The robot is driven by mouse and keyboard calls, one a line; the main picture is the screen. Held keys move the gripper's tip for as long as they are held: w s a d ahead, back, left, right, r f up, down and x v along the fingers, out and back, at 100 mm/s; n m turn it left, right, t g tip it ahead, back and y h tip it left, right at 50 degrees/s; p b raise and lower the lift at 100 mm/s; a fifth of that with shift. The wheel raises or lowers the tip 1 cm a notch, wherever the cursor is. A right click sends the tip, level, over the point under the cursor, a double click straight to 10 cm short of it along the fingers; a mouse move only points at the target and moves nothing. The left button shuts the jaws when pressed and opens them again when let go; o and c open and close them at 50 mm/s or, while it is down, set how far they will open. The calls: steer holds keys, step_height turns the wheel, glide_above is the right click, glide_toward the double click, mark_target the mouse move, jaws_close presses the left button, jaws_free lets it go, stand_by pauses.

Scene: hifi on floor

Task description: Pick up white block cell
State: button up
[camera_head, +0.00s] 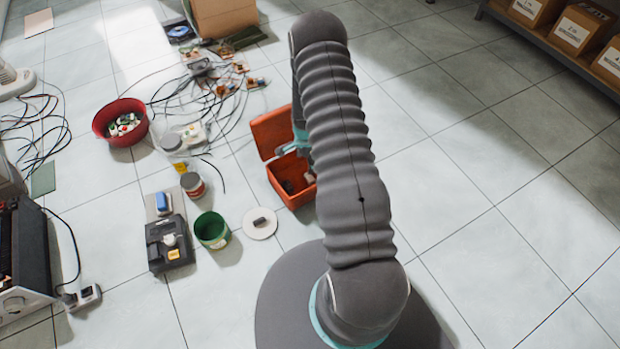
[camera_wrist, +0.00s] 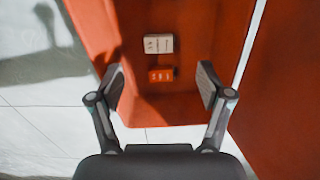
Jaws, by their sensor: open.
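The white block cell (camera_wrist: 158,43), a small white block with dark print, lies inside the orange box (camera_wrist: 185,112). A small orange block (camera_wrist: 161,75) with print lies just below it in the wrist view. My gripper (camera_wrist: 161,84) is open and empty above the box. Its fingers are spread to the left and right of the orange block, and the white block appears just beyond the fingertips. In the head view, the box (camera_head: 291,203) has its lid open, and my arm hides part of it and most of my gripper.
A white disc (camera_head: 260,232) with a dark piece, a green pot (camera_head: 212,240) and a grey device (camera_head: 167,255) stand left of the box. A red bowl (camera_head: 112,141) and loose cables (camera_head: 190,92) lie farther off. The floor at right is clear up to a shelf (camera_head: 550,52).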

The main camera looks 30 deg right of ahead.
mark_target(307, 178)
step_height(307, 178, down, 10)
steer(key=shift+s+d, duration=0.1)
steer(key=shift+d, duration=0.05)
steer(key=c, duration=1.2)
